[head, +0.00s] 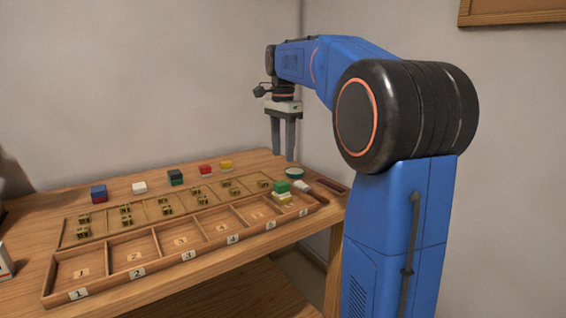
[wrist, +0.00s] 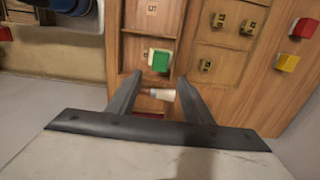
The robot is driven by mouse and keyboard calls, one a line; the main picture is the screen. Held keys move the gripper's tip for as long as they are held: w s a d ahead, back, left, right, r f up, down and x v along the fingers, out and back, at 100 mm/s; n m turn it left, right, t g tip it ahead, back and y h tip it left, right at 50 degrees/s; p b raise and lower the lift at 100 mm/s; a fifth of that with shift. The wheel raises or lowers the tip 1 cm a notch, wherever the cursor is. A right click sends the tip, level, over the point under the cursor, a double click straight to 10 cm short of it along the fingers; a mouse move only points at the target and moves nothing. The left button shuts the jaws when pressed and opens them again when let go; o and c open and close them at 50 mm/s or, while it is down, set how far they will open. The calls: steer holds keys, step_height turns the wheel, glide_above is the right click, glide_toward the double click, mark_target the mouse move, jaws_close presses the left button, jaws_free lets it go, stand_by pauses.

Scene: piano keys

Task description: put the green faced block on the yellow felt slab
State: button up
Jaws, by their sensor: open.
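The green faced block (head: 281,186) is at the right end of the wooden tray, by the compartments labelled 5 and 6. A pale piece (head: 284,197) shows under or against it; I cannot tell which. In the wrist view, the green block (wrist: 160,61) has a white part at its left. A small yellow-topped piece (head: 226,165), possibly the yellow felt slab, is at the right end of the back row; it also shows in the wrist view (wrist: 287,62). My gripper (head: 283,157) is open and empty above the table's right end. Its fingertips (wrist: 160,76) point towards the green block.
The numbered wooden tray (head: 108,272) fills the table's front. Red (head: 206,170), dark green (head: 176,177), white (head: 139,187) and blue (head: 98,193) pieces stand behind it.

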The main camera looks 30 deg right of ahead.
steer(key=shift+r, duration=0.2)
steer(key=s+a+f+n+t, duration=0.1)
steer(key=s+a+f+n, duration=0.35)
steer(key=s, duration=0.35)
steer(key=s+a+f+n+t, duration=0.1)
steer(key=s+a+f+n, duration=0.25)
steer(key=s+a, duration=0.3)
steer(key=s+a+f+n+t, duration=0.1)
steer(key=s+a+f+n, duration=0.1)
steer(key=s+f+n, duration=0.2)
steer(key=s+a+f+n+t, duration=0.1)
steer(key=s+f+n, duration=0.4)
steer(key=s+f, duration=0.5)
steer(key=shift+s+a+f+n+t, duration=0.3)
steer(key=shift+s+a+f+t, duration=0.1)
steer(key=shift+s+a, duration=0.5)
steer(key=shift+r, duration=0.1)
